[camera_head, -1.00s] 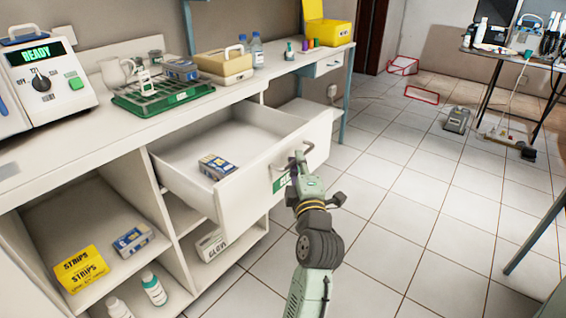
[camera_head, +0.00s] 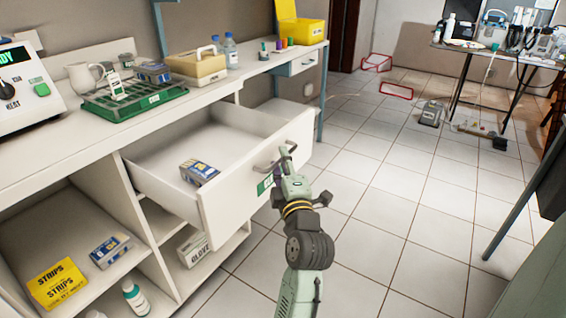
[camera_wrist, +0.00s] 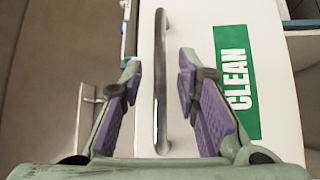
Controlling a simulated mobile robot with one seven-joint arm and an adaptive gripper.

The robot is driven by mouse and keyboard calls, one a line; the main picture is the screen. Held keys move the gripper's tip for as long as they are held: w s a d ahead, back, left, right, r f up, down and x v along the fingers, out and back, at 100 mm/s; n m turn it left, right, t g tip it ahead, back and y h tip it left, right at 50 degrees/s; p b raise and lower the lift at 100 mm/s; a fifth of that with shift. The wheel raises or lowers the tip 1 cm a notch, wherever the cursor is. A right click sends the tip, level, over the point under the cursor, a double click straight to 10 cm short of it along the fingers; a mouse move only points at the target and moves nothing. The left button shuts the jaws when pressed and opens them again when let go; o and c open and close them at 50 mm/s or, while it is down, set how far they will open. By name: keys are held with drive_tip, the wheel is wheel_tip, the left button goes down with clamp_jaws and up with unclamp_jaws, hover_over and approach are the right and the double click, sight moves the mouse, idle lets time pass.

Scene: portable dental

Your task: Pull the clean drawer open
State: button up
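The clean drawer (camera_head: 222,205) is white and stands well open under the counter, with its inside showing. Its front bears a green CLEAN label, clear in the wrist view (camera_wrist: 236,85). A small blue-and-white box (camera_head: 199,172) lies inside. The metal bar handle (camera_wrist: 160,100) runs lengthwise between the two purple-padded fingers of my gripper (camera_wrist: 160,66), with a gap on each side. My gripper is open around the handle. In the head view my gripper (camera_head: 285,155) is at the drawer front, and its fingers partly hide the handle and label.
The counter holds a green rack (camera_head: 130,104), a beige case (camera_head: 196,66) and a yellow bin (camera_head: 300,31). Open shelves below hold a yellow STRIPS box (camera_head: 57,283) and a glove box (camera_head: 194,246). Tiled floor (camera_head: 400,225) right of my arm is clear.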

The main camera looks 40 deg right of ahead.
drive_tip(key=v, duration=0.7)
drive_tip(key=shift+s, duration=0.25)
drive_tip(key=shift+a, duration=0.1)
